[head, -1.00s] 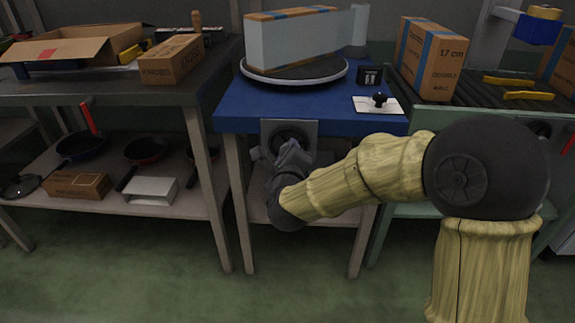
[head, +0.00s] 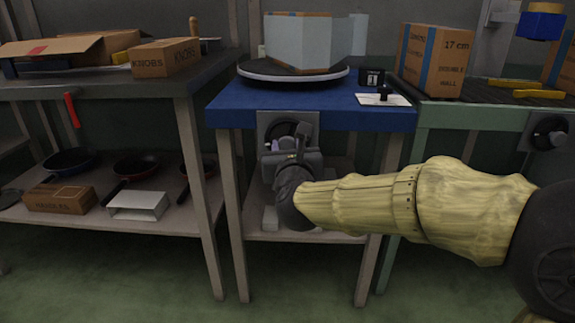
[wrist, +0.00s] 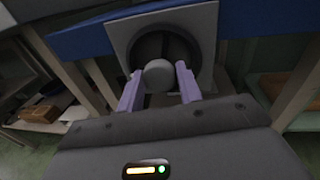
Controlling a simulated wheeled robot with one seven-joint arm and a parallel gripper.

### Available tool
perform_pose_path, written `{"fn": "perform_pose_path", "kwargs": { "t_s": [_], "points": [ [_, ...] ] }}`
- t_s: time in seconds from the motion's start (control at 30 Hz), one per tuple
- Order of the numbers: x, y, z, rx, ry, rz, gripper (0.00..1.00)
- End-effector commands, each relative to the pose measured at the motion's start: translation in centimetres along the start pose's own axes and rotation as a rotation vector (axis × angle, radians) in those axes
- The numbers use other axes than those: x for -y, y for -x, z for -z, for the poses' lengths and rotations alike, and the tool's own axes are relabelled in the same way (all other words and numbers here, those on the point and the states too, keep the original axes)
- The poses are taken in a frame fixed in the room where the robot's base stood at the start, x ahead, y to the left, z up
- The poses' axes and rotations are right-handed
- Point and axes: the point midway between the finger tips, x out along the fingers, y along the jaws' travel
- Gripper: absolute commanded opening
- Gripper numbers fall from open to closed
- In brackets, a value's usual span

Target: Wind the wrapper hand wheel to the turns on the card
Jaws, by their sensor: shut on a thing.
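The hand wheel (head: 285,128) is a dark round wheel on a grey square plate at the front of the blue wrapper table (head: 235,112). In the wrist view the wheel (wrist: 150,45) has a round grey knob (wrist: 159,73) at its lower side. My gripper (wrist: 160,82) has its lilac fingers on either side of this knob and is shut on it. In the head view my gripper (head: 274,146) partly hides the wheel.
A bench with a KNOBS carton (head: 166,58) stands left, with pans (head: 137,167) and a white tray (head: 139,206) on its lower shelf. A green-framed conveyor (head: 470,117) with a tall carton (head: 434,60) stands right. Table legs flank my gripper.

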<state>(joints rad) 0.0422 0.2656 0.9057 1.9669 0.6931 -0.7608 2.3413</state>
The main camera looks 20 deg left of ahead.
Motion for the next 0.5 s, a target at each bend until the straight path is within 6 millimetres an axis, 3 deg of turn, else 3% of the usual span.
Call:
{"fn": "perform_pose_path", "kwargs": {
  "t_s": [0.03,0.5],
  "points": [
    [-0.24,0.03,0.8,0.007,-0.045,-0.006,0.13],
    [-0.2,-0.01,0.41,0.069,-0.487,-0.017,0.13]
  ]
}}
